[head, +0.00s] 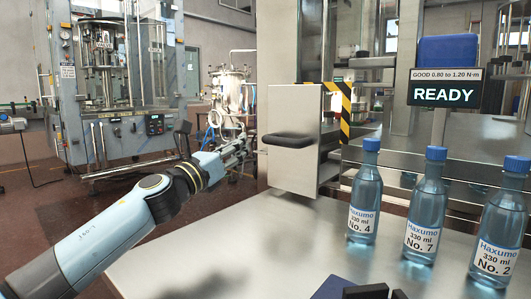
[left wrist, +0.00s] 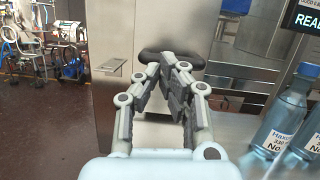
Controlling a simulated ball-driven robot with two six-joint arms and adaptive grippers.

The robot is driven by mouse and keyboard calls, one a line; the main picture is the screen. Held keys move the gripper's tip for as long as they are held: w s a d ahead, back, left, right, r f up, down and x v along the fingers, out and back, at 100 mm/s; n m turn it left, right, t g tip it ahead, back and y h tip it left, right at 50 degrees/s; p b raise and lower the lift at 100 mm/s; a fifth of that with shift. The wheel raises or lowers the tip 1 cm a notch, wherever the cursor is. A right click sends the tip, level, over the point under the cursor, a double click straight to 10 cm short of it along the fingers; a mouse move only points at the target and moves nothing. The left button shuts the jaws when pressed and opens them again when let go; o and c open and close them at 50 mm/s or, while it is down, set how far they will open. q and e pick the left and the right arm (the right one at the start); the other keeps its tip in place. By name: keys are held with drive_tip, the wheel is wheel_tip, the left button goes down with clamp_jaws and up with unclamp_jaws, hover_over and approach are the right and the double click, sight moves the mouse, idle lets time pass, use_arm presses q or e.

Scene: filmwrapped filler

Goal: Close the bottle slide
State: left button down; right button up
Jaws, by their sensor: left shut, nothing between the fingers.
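The bottle slide (head: 292,112) is a pale metal box with a flat front panel and a black bar handle (head: 288,140). It stands out from the machine at the table's back edge, and its side shows to the right of the panel. My left gripper (head: 247,147) is shut and empty, just left of the handle in the head view. In the left wrist view, the closed fingertips (left wrist: 178,66) overlap the lower edge of the black handle (left wrist: 160,55). I cannot tell whether they touch it. My right gripper is not in view.
Several blue-capped water bottles, including No. 4 (head: 364,195) and No. 7 (head: 426,215), stand on the metal table (head: 260,250) at the right. A READY display (head: 444,94) is above them. Dark blue and black parts (head: 365,291) show at the bottom edge. The table's left part is clear.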

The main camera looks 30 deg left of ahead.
use_arm(q)
drive_tip(key=s+a+f+m+g+h, duration=0.1)
drive_tip(key=s+f, duration=0.2)
drive_tip(key=s, duration=0.1)
drive_tip(key=p, duration=0.2)
approach(270, 142)
drive_tip(key=x, duration=0.7)
drive_tip(key=shift+w, duration=0.3)
